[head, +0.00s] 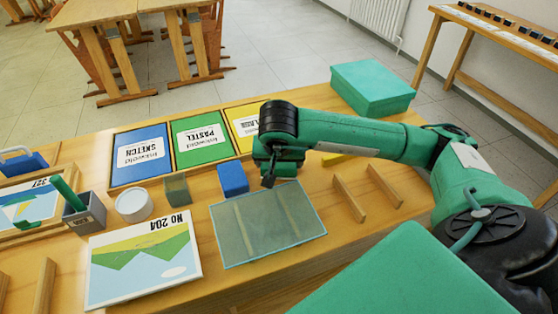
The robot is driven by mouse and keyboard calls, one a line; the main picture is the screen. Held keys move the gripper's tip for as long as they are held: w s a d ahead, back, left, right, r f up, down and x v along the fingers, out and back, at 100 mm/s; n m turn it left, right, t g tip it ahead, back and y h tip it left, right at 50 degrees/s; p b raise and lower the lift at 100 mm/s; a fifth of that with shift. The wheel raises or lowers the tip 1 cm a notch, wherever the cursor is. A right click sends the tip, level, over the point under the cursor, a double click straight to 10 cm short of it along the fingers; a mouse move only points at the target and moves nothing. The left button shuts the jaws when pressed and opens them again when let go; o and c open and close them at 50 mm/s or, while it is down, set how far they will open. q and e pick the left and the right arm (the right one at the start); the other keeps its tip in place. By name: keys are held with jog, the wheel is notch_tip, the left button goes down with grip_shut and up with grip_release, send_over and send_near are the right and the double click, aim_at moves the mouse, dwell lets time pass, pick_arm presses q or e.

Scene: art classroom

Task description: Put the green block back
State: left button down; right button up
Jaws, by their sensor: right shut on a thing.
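My right gripper (268,181) reaches in from the right and points down over the table, just right of a blue block (232,179) and at the far edge of a see-through green sheet (268,228). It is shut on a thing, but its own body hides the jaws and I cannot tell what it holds. A small olive-green block (176,189) stands left of the blue block, apart from the gripper. My left gripper is not in view.
Blue (141,155), green (202,137) and yellow (242,122) labelled panels line the far side. A white round container (134,205), a grey holder (86,216) and a picture card (143,258) are left. Wooden strips (349,198) stand right; a teal box (372,88) sits behind.

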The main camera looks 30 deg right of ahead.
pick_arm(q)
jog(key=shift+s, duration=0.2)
pick_arm(e)
jog(key=shift+f, duration=0.15)
jog(key=o, duration=0.8)
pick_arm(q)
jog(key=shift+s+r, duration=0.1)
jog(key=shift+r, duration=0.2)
pick_arm(e)
jog(key=shift+o, duration=0.2)
jog(key=shift+r, duration=0.25)
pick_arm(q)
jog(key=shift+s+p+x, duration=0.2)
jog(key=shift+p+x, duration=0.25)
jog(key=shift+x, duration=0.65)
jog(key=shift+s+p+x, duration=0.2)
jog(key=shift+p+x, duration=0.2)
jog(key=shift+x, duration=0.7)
pick_arm(e)
jog(key=v, duration=1.2)
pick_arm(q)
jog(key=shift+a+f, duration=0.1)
